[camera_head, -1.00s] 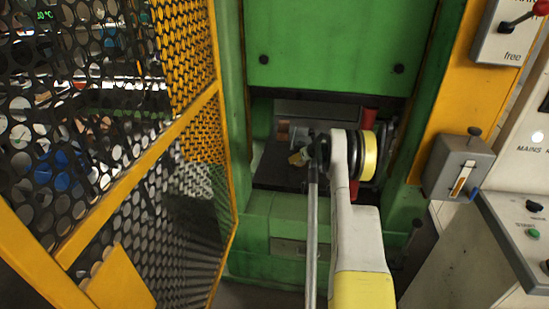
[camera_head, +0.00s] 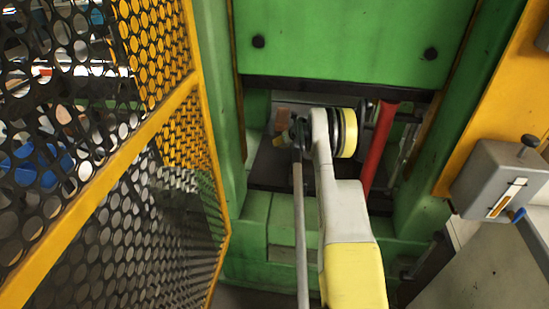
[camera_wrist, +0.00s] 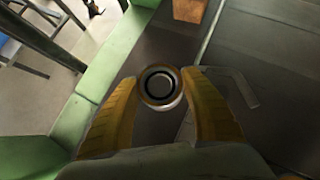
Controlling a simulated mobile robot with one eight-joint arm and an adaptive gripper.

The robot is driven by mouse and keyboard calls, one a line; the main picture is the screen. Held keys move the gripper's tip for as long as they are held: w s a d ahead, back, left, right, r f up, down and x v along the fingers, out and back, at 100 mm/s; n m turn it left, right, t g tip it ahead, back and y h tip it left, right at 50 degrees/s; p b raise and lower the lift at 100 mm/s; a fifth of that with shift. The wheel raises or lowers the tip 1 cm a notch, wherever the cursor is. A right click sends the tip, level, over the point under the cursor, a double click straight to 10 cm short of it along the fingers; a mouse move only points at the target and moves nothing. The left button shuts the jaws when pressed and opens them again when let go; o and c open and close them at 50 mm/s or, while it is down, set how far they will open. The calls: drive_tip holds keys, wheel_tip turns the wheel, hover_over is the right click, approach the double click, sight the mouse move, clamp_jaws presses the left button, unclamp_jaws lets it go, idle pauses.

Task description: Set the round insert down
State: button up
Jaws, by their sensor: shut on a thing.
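The round insert (camera_wrist: 160,84) is a small metallic ring-shaped piece with a dark centre. In the wrist view it sits between the tips of my gripper's two yellow fingers (camera_wrist: 160,92), which are shut on it. Below and around it is the dark, flat bed of the machine (camera_wrist: 240,55). I cannot tell from this view whether the insert touches the bed. In the head view my gripper (camera_head: 281,139) is inside the green machine's opening, and my arm hides much of it. The insert cannot be made out there.
A brownish block (camera_head: 282,119) stands on the bed behind my gripper; a copper-coloured piece (camera_wrist: 188,12) shows at the wrist view's top. A raised green door (camera_head: 345,40) hangs above. A red cylinder (camera_head: 380,148) stands right. A yellow mesh guard (camera_head: 115,155) is at left.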

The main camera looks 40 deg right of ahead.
sight(272, 154)
drive_tip(key=a+f, duration=0.1)
drive_tip(key=w+a, duration=0.1)
drive_tip(key=w+a+f+b, duration=0.1)
drive_tip(key=shift+a+f, duration=0.3)
drive_tip(key=shift+a, duration=0.05)
wheel_tip(272, 154, down, 4)
drive_tip(key=shift+b, duration=1.25)
drive_tip(key=shift+r, duration=0.1)
drive_tip(key=o, duration=1.1)
drive_tip(key=shift+f, duration=0.2)
drive_tip(key=shift+r, duration=0.1)
